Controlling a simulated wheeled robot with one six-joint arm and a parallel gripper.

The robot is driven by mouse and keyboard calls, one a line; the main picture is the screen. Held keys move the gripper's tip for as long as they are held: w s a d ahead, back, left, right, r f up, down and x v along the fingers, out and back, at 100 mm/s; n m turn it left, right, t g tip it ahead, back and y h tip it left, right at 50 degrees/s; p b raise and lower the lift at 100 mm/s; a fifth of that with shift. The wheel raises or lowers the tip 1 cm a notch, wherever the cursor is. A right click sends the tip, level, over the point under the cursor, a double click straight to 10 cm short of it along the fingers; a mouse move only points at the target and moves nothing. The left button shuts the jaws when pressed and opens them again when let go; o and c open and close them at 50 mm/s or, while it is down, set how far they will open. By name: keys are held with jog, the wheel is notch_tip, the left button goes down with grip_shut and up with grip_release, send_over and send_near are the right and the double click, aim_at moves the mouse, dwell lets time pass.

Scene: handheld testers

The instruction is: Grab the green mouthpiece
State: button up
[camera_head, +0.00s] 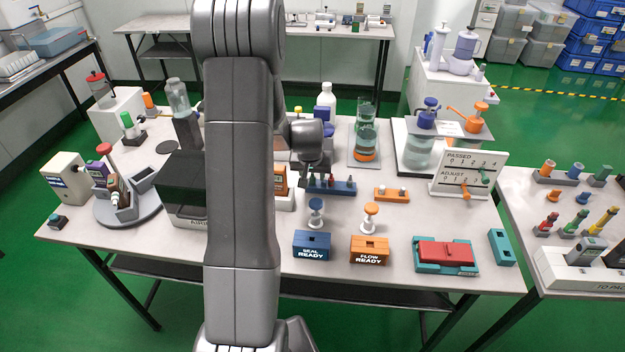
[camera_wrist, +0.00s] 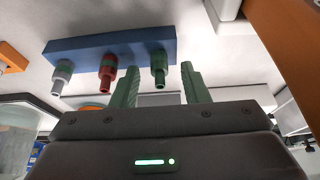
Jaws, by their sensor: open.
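The green mouthpiece (camera_wrist: 159,66) stands on a blue rack (camera_wrist: 100,48) in the wrist view, at the right end of a row with a red mouthpiece (camera_wrist: 107,70) and a grey-white one (camera_wrist: 62,74). My gripper (camera_wrist: 161,80) is open, its two green fingers apart. In that view the green mouthpiece appears in the gap between the fingertips, with no visible contact. I cannot tell whether the fingers are around it in depth. In the head view the blue rack (camera_head: 343,187) lies beside and below my gripper (camera_head: 318,172), which partly hides its left end.
An orange rack (camera_head: 391,194) lies right of the blue rack. Two plungers, blue (camera_head: 316,211) and orange (camera_head: 370,214), stand in front. Behind are a beaker (camera_head: 366,140) and a white bottle (camera_head: 326,98). My arm hides part of the table's left-middle.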

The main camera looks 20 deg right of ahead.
grip_shut()
dwell(0.4)
